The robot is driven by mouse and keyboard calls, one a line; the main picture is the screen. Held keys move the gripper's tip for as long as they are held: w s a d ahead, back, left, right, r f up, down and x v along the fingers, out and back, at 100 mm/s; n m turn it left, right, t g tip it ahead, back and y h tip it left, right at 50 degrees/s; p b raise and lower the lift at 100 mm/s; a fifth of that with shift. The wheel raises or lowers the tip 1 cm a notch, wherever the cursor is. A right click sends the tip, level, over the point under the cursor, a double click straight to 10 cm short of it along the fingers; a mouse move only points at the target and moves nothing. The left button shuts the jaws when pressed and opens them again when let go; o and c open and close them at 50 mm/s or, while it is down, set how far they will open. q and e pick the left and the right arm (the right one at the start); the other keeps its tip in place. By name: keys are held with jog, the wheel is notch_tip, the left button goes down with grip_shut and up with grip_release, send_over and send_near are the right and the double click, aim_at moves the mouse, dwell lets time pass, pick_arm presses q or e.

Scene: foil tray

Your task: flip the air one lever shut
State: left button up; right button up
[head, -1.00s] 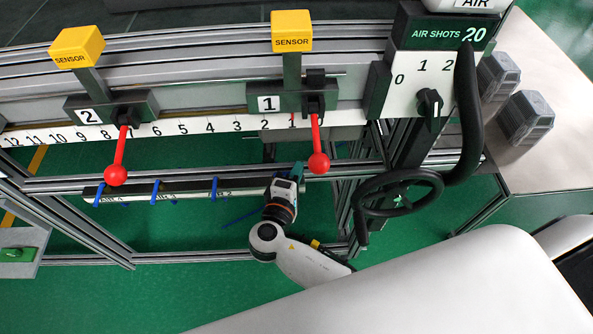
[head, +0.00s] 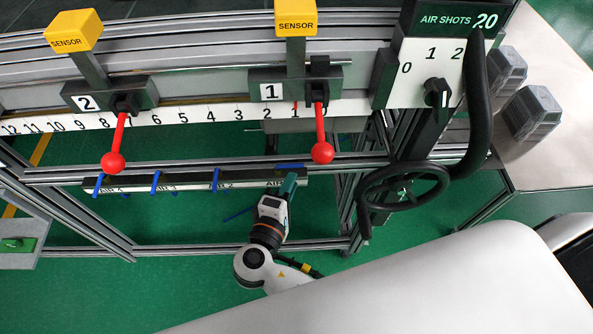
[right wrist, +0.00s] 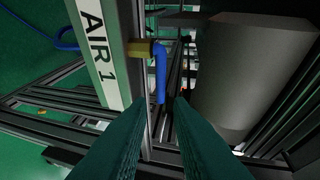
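The blue air one lever (head: 289,167) sits at the right end of the air bar in the head view and lies along the bar. In the right wrist view the lever (right wrist: 160,76) bends from a brass fitting (right wrist: 140,50) beside the white AIR 1 label (right wrist: 98,45) and runs parallel to it. My right gripper (head: 290,184) is just below that end of the bar. In the right wrist view its two dark green fingers (right wrist: 156,108) are apart, with the lever's free end ahead of the gap and nothing between them. My left gripper is out of view.
Other blue levers, such as air two's (head: 215,180), stand across the bar (head: 135,185). Red-knobbed handles (head: 322,153) hang above. A black handwheel (head: 405,188) is at the right. A grey cylinder (right wrist: 250,75) stands right of the lever.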

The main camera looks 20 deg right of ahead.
jog(key=v, duration=0.5)
jog(key=shift+b, duration=0.3)
jog(key=s+d+f+n+g+y, duration=0.1)
jog(key=s+d+f+g+y, duration=0.15)
jog(key=f, duration=1.25)
jog(key=s+d+f+n+g+y, duration=0.1)
jog(key=s+f+g+y, duration=0.3)
jog(key=f, duration=1.2)
jog(key=s+d+f+m+g+y, duration=0.1)
jog(key=s+d+f+m+g, duration=0.1)
jog(key=s+d+f+m, duration=0.3)
jog(key=s+d+f+m+g+y, duration=0.2)
jog(key=s+d+f+m, duration=0.3)
jog(key=s+f, duration=0.6)
jog(key=s+d+g, duration=0.1)
jog(key=s+d, duration=0.1)
jog(key=s, duration=0.4)
jog(key=shift+s+d+f+m, duration=0.15)
jog(key=shift+s+f+m, duration=0.05)
jog(key=shift+f+m, duration=0.2)
jog(key=shift+d, duration=0.1)
